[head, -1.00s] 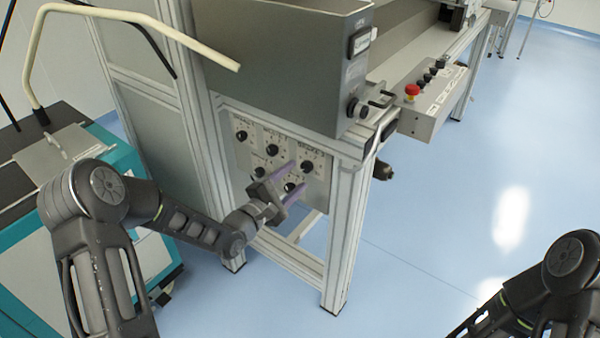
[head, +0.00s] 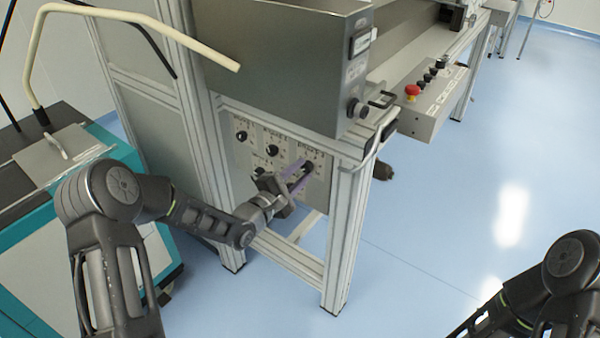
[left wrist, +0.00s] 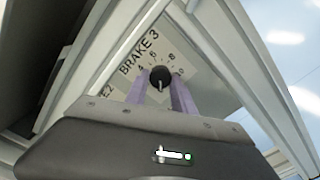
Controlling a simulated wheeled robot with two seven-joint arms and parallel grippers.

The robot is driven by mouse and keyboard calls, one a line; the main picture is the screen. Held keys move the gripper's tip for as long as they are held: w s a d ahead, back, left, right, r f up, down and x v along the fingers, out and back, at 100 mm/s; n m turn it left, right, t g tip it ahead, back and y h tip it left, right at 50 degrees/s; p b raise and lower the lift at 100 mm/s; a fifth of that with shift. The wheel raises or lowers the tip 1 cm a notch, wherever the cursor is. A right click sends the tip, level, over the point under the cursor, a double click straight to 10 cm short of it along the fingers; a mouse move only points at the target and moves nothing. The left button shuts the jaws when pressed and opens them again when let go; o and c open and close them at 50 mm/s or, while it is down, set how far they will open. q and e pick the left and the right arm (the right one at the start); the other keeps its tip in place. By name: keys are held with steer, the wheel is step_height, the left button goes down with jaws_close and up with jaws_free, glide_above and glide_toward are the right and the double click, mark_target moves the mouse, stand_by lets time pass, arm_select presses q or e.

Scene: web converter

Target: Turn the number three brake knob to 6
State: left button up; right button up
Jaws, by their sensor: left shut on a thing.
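The number three brake knob (left wrist: 160,77) is a small black round knob on a light plate marked "BRAKE 3", with a printed number scale around it in the left wrist view. A pale line shows on the knob, but its exact reading is hard to tell. In the head view the knob (head: 308,166) is at the upper right of the grey knob panel (head: 322,190). My left gripper (head: 299,175) has its purple fingers on either side of the knob, shut on it. The fingers also show in the left wrist view (left wrist: 161,88). My right gripper is out of view.
Other black knobs (head: 272,150) sit on the same panel. The metal frame leg (head: 345,230) stands just right of it, and a grey box (head: 290,70) overhangs it. A control box with a red button (head: 412,91) is further right. The blue floor (head: 450,220) is clear.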

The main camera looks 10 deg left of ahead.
arm_select(q)
jaws_close()
steer(key=shift+f, duration=0.1)
